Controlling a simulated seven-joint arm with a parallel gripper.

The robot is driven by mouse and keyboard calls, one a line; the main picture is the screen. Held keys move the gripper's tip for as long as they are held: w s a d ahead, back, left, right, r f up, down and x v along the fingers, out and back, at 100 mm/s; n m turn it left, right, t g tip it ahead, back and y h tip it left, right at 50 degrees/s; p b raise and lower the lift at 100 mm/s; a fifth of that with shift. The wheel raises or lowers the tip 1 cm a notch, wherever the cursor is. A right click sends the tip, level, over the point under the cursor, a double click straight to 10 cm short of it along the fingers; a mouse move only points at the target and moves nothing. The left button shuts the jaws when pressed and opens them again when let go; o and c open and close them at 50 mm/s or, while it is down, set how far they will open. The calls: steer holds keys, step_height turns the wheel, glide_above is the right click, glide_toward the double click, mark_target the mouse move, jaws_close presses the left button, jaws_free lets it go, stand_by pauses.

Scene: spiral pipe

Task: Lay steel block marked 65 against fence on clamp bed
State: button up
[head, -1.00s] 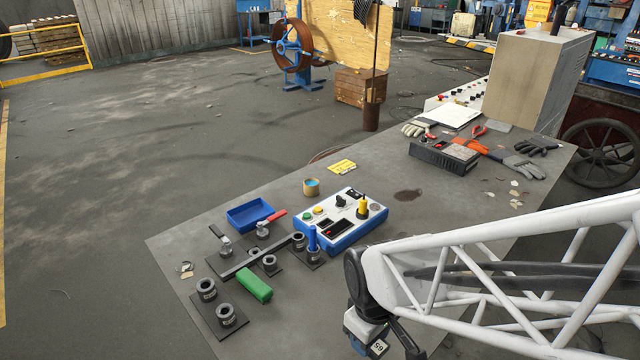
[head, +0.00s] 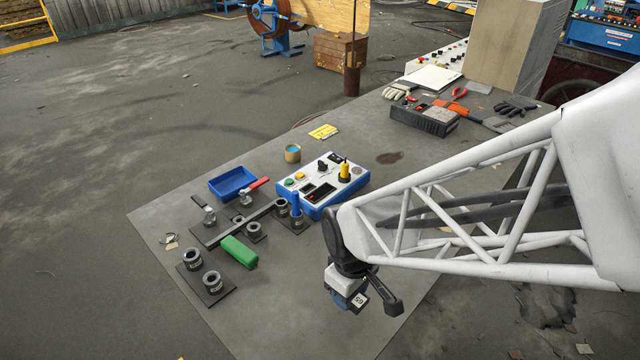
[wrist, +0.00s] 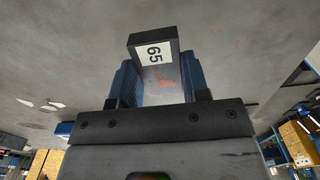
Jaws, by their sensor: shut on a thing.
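My gripper (head: 350,298) is shut on the steel block marked 65 (head: 360,299) near the bench's front right part. In the wrist view the block's dark end with its white 65 label (wrist: 153,52) shows between the blue fingers (wrist: 158,82). The clamp bed (head: 208,234) is a dark plate at the left of the bench. A long grey bar, apparently the fence (head: 232,228), runs across it. A red-handled clamp (head: 246,197) and a second clamp (head: 207,214) stand behind the bar. The gripper is to the right of the bed, apart from it.
A green block (head: 239,252) lies in front of the bar. Round sockets stand on a dark plate (head: 220,296) at front left. A blue-white control box (head: 322,188) with knobs and a blue tray (head: 232,183) stand behind. Bare bench lies between gripper and green block.

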glide_above(327, 254)
steer(key=s, duration=0.2)
steer(key=shift+s+a+f, duration=0.1)
steer(key=shift+s+f, duration=0.1)
steer(key=shift+f, duration=0.4)
steer(key=shift+f, duration=1.75)
steer(key=shift+f, duration=0.15)
steer(key=o, duration=1.2)
step_height(327, 254, up, 12)
steer(key=shift+r, duration=0.15)
